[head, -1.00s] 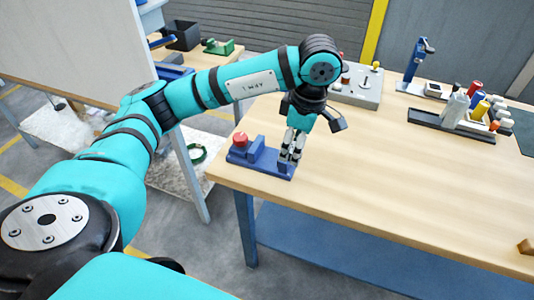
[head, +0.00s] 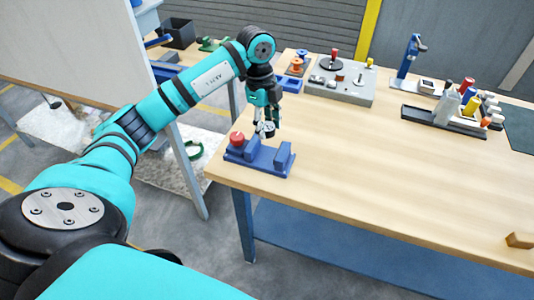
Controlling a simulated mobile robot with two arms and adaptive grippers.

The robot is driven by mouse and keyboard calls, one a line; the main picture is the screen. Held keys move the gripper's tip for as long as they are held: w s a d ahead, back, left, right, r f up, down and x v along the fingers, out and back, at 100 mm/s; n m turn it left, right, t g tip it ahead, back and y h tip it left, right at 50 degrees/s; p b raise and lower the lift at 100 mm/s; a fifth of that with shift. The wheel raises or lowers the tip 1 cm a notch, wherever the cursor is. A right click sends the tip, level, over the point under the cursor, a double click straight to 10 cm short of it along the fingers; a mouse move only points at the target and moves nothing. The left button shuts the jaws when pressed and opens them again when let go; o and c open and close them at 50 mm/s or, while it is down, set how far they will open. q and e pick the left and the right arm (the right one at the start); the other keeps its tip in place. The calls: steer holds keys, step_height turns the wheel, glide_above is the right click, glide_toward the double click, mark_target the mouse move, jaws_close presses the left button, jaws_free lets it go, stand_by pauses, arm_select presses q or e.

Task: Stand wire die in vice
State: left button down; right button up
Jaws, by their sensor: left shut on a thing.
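The blue vice (head: 262,160) sits at the near left corner of the wooden table, with a red knob (head: 237,139) at its left end and a gap between its raised ends. My left gripper (head: 267,128) points down just above and behind the middle of the vice. It is shut on a small dark round piece, which looks like the wire die (head: 269,130). The fingers hide part of the die, and its exact tilt is too small to tell. The die appears above the vice; I cannot tell whether they touch. My right gripper is not in view.
A grey box with knobs (head: 340,82) stands at the back of the table (head: 390,180), beside orange spools (head: 296,64). A blue stand (head: 408,58) and a dark rack (head: 447,124) of coloured cylinders stand farther right.

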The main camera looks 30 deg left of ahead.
mark_target(268, 157)
arm_select(q)
step_height(268, 157, down, 9)
steer(key=shift+p, duration=1.05)
steer(key=shift+f, duration=0.25)
steer(key=shift+f, duration=0.1)
steer(key=c, duration=1.1)
jaws_free()
steer(key=shift+c, duration=0.2)
steer(key=o, duration=0.4)
steer(key=r+b, duration=0.1)
steer(key=r, duration=0.2)
steer(key=r+b, duration=0.1)
steer(key=r, duration=0.3)
steer(key=a+r+b, duration=0.1)
steer(key=r, duration=0.3)
steer(key=shift+a, duration=0.1)
steer(key=shift+a+r, duration=0.1)
steer(key=shift+r, duration=0.5)
